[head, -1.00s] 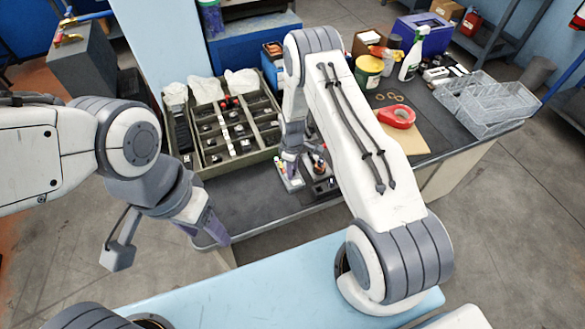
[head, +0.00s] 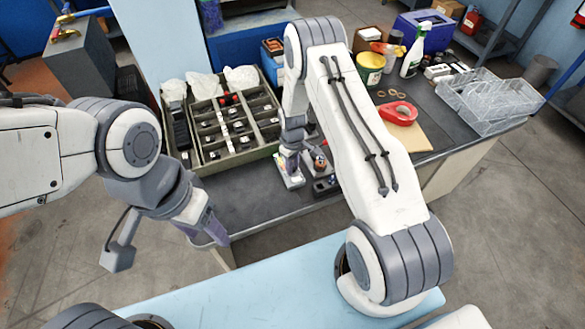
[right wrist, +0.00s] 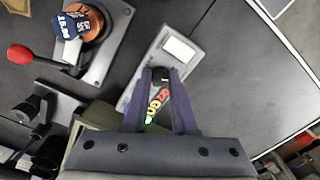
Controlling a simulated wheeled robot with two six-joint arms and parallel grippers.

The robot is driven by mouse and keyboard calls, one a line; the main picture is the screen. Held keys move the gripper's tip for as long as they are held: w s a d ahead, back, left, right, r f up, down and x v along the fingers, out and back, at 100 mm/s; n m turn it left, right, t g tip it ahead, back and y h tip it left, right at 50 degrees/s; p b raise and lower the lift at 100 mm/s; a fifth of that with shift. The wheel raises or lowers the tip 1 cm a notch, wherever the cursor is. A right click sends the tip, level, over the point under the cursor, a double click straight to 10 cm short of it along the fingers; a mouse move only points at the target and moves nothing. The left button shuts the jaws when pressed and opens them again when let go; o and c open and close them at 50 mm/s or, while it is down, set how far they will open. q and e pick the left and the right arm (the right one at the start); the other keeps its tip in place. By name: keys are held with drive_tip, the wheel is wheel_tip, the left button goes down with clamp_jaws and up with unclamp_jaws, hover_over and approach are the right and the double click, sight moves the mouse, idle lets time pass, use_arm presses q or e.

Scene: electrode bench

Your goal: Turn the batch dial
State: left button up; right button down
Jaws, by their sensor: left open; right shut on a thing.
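The batch dial's unit is a light grey panel (right wrist: 150,75) with a white window (right wrist: 179,48) and a coloured, lettered strip (right wrist: 157,104) in the right wrist view. My right gripper (right wrist: 161,72) is shut on a small dark knob on this panel, which the fingers mostly hide. In the head view the panel (head: 294,183) lies at the bench's front edge, below my right gripper (head: 291,168). Which way the dial points cannot be told. My left gripper (head: 208,222) is open and empty, left of the panel and near the bench's front edge.
Beside the panel stands a plate with an orange-brown, blue-capped part (right wrist: 82,22) and a red-knobbed lever (right wrist: 20,54). A compartment tray (head: 240,165) lies behind to the left.

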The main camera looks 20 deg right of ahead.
drive_tip(key=m+b, duration=0.3)
drive_tip(key=m, duration=0.3)
drive_tip(key=m+b, duration=0.2)
drive_tip(key=m, duration=0.4)
drive_tip(key=shift+w+r, duration=0.1)
idle(0.4)
drive_tip(key=c, duration=1)
unclamp_jaws()
wheel_tip(320, 180, up, 10)
drive_tip(key=shift+r+b, duration=0.2)
drive_tip(key=shift+b, duration=0.75)
